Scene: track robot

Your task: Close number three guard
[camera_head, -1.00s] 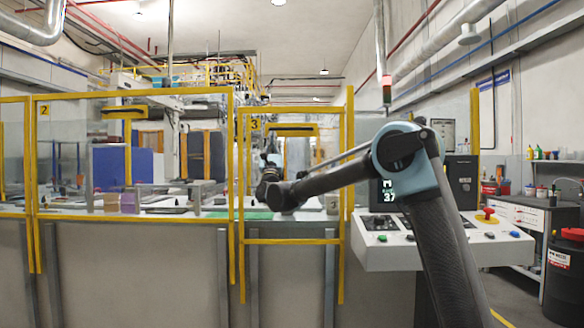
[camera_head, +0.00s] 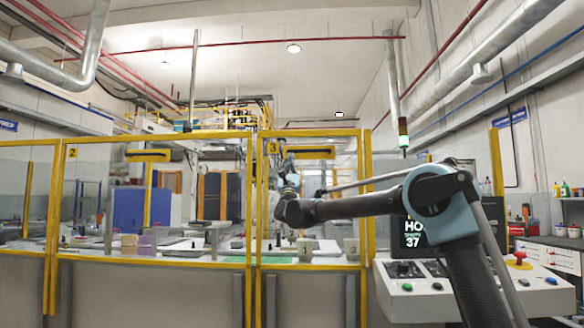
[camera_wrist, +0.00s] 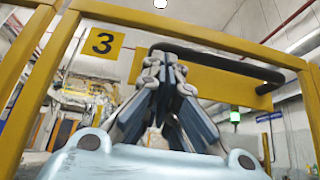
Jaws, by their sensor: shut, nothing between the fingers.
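The number three guard (camera_head: 366,200) is a clear panel in a yellow frame. Its top and bottom bars stand level with those of the guard marked 2. Its yellow "3" sign (camera_head: 274,148) also shows in the wrist view (camera_wrist: 103,42). A black bar handle (camera_wrist: 225,64) on a yellow plate (camera_wrist: 205,80) is near the guard's top; the plate also shows in the head view (camera_head: 310,153). My gripper (camera_wrist: 165,57) is shut and empty, its fingertips at the handle's left end. I cannot tell whether they touch it.
The guard marked 2 (camera_head: 160,137) stands to the left. A control console (camera_head: 470,290) with buttons and a screen (camera_head: 415,236) is at the right, close to my arm. A lamp on a post shows green (camera_head: 403,142). Cups (camera_head: 350,247) stand on the bench behind the guard.

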